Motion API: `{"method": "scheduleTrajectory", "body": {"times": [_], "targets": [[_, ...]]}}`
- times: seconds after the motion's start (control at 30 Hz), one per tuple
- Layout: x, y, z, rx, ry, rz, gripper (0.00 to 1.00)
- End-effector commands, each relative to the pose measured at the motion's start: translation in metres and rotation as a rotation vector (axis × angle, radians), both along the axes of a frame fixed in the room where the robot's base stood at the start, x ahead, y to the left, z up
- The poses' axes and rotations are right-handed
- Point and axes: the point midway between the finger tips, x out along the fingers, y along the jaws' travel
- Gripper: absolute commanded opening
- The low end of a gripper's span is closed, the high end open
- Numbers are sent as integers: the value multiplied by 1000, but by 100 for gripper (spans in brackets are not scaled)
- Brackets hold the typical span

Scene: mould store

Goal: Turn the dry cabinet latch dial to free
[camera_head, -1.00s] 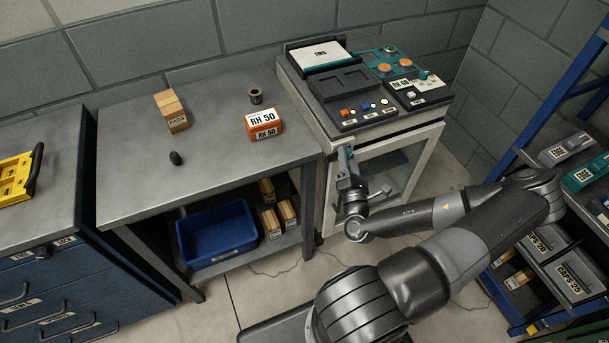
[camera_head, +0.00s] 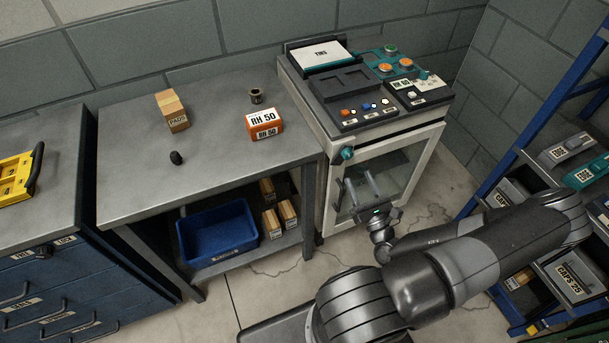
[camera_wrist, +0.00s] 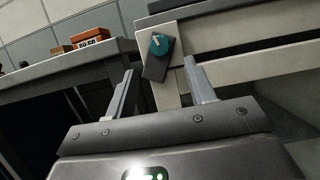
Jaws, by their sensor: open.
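The dry cabinet (camera_head: 405,139) is a pale unit with a glass-fronted door that looks closed. Its teal latch dial (camera_head: 347,153) sits at the door's upper left corner. In the wrist view the dial (camera_wrist: 160,44) is round on a dark plate, with a pale pointer mark towards the upper left; I cannot read any label for its positions. My gripper (camera_head: 357,178) is open and empty, below and a little right of the dial, in front of the door. In the wrist view both fingers (camera_wrist: 158,66) are apart, with the dial beyond them and not touched.
A blue rack (camera_head: 541,128) stands at the right. Control panels (camera_head: 352,108) cover the cabinet top.

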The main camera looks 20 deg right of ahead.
Motion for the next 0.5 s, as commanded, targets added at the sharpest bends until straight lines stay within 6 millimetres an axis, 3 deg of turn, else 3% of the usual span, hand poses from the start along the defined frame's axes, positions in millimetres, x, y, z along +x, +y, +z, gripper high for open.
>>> {"method": "scheduleTrajectory", "body": {"times": [0.17,0.5], "targets": [[-30,1,-12,-5,2,9,50],[-18,29,14,-150,20,237,50]]}}
